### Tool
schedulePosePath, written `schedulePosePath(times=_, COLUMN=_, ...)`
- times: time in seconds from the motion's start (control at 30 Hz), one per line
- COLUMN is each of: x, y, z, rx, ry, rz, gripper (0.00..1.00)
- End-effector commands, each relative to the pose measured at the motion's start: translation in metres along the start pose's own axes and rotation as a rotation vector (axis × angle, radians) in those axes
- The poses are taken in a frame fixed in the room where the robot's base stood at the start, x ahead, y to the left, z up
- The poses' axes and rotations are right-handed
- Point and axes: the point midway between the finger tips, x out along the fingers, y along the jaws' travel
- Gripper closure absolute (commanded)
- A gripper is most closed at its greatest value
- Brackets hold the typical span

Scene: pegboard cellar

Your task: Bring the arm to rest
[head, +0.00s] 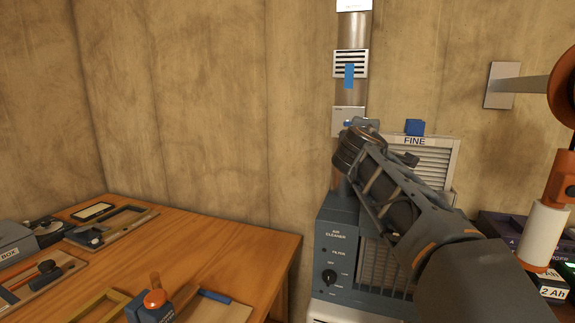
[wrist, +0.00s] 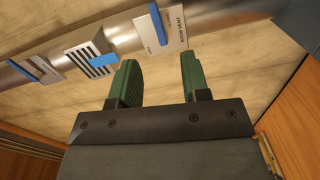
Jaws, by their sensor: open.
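My arm (head: 395,205) reaches from the lower right of the head view up and left, in front of the air cleaner. My gripper (wrist: 158,68) shows in the wrist view with two green fingers apart and nothing between them. In the head view its fingers are mostly hidden by my wrist. Beyond the fingers runs the metal duct pipe (wrist: 112,34), with a printed plate (wrist: 172,30) bearing a blue tab and a slotted vent (wrist: 82,62) with a blue strip. The fingers look close to the pipe; I cannot tell whether they touch it.
The air cleaner (head: 340,240) stands below my arm, with a panel marked FINE (head: 438,150) behind. A wooden bench (head: 225,250) with tools fills the left. A wall bracket (head: 500,88) and a battery charger area lie right. The wall above the bench is bare.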

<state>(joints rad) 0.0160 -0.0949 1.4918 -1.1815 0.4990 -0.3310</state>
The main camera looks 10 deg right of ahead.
Motion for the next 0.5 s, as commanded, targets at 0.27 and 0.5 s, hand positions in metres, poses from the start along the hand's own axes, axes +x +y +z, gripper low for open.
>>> schedulePosePath(times=0.27, x=-0.039, y=-0.140, z=0.027, rx=0.441, ry=-0.216, rz=-0.504, gripper=0.57)
schedulePosePath(times=0.5, x=-0.184, y=-0.213, z=0.048, rx=0.843, ry=-0.567, rz=-1.026, gripper=0.57)
